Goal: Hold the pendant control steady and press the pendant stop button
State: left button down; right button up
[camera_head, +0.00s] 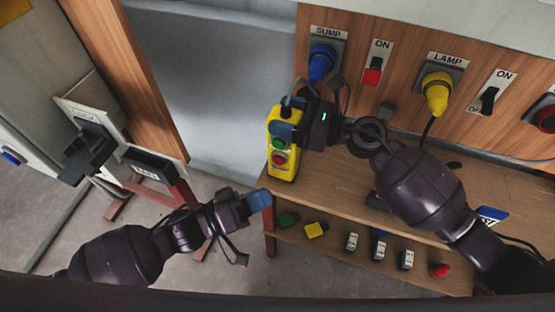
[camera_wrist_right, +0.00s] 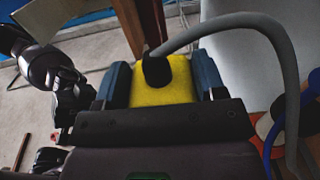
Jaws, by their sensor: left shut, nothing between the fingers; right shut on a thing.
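The yellow pendant control (camera_head: 283,170) hangs upright in the head view, with a green button (camera_head: 279,143) above a red stop button (camera_head: 279,159) on its face. My right gripper (camera_head: 287,130) is shut on the pendant's upper part. In the right wrist view, the blue fingers clasp the yellow pendant body (camera_wrist_right: 163,88) from both sides, and a grey cable leaves its top. My left gripper (camera_head: 260,200) is shut and empty, below and left of the pendant, apart from it. The buttons are hidden in the right wrist view.
A wooden panel behind holds a blue SUMP plug (camera_head: 321,64), a yellow LAMP plug (camera_head: 436,92) and switches. A wooden bench (camera_head: 330,190) with a lower shelf of several small parts stands right of my left gripper. Dark handles (camera_head: 92,148) stand at left.

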dwell(0.4)
jog(key=o, duration=1.2)
jog(key=shift+o, duration=0.2)
jog(key=shift+d, duration=0.1)
